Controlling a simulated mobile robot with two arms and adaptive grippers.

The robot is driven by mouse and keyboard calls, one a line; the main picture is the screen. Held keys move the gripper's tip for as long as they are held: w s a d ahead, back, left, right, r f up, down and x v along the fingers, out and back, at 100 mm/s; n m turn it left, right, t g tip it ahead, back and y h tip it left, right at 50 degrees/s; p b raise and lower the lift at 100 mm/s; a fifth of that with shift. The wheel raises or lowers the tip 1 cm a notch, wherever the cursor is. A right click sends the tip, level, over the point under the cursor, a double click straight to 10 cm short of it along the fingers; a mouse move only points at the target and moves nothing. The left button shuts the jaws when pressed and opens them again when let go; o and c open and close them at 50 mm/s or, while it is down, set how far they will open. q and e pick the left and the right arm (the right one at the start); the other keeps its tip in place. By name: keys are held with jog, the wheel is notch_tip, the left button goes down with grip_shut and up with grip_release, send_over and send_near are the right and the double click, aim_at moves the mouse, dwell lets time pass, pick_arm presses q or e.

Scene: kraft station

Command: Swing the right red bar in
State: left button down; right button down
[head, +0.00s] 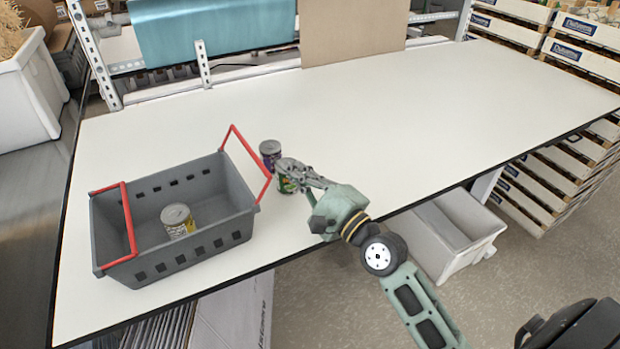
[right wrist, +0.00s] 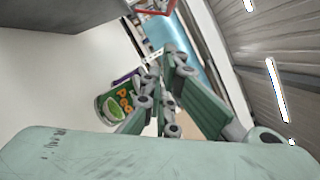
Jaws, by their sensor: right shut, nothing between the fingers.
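A grey basket (head: 165,270) stands on the left of the white table. Its right red bar (head: 262,172) is swung up and leans outward past the basket's right side. Its left red bar (head: 129,222) lies low across the left part of the basket. My right gripper (head: 282,166) is shut and empty, just right of the right red bar and beside the cans. In the right wrist view the gripper fingers (right wrist: 172,55) are together, and a piece of red bar (right wrist: 160,10) shows at the top. My left gripper is not in view.
A yellow-labelled can (head: 178,222) is in the basket. A purple can (head: 270,153) and a green can (head: 287,184) stand on the table (head: 430,110) by my right gripper; the green one also shows in the right wrist view (right wrist: 115,106). The table's right side is clear.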

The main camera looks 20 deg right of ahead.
aim_at(249, 149)
jog(key=a+r+p, duration=0.1)
jog(key=w+a, duration=0.1)
jog(key=a+r+p, duration=0.1)
jog(key=a, duration=0.1)
jog(key=shift+w+r+p, duration=0.3)
jog(key=shift+w+p, duration=0.05)
jog(key=shift+f, duration=0.1)
jog(key=shift+r+n+p, duration=0.35)
jog(key=shift+n+p, duration=0.05)
jog(key=shift+p, duration=0.1)
jog(key=shift+r+p, duration=0.2)
jog(key=shift+p, duration=0.1)
